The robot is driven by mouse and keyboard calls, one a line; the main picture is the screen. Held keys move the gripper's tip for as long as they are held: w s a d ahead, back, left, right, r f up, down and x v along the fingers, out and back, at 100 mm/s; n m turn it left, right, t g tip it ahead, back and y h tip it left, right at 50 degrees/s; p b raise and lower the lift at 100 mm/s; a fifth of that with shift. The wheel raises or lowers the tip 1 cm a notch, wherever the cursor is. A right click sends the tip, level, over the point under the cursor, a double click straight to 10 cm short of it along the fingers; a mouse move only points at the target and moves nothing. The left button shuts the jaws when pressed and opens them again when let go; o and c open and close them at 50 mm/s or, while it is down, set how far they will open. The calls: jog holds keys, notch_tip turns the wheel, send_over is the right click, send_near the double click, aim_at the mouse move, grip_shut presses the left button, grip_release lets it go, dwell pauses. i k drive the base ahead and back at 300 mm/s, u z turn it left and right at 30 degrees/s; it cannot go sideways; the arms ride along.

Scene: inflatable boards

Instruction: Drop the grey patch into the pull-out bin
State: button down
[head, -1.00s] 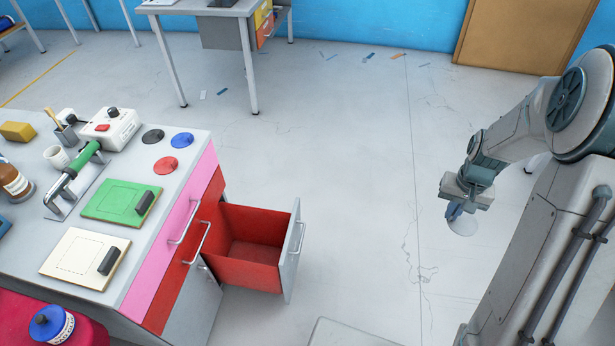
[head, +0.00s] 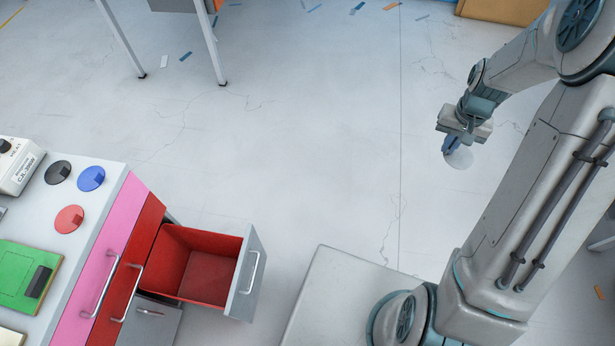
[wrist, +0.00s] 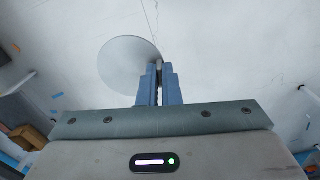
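A thin round grey patch (head: 460,158) hangs from my gripper (head: 449,147) at the right, high over the floor. In the wrist view the grey patch (wrist: 130,64) shows as a pale disc, pinched at its right edge between the two blue fingers of my gripper (wrist: 159,72). The pull-out bin (head: 176,264) is a red-lined drawer with a grey front, pulled out of the workbench at the lower left. It looks empty. My gripper is well to the right of it and apart from it.
The workbench top (head: 44,205) holds black, blue (head: 91,179) and red (head: 69,219) round patches, a green board (head: 22,275) and a white device (head: 15,165). A table leg (head: 213,48) stands at the back. Open floor lies between the bin and my arm.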

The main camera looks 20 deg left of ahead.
aim_at(217, 278)
jog(key=i, duration=0.7)
jog(key=u, duration=3.3)
jog(key=i, duration=0.5)
jog(key=u, duration=0.1)
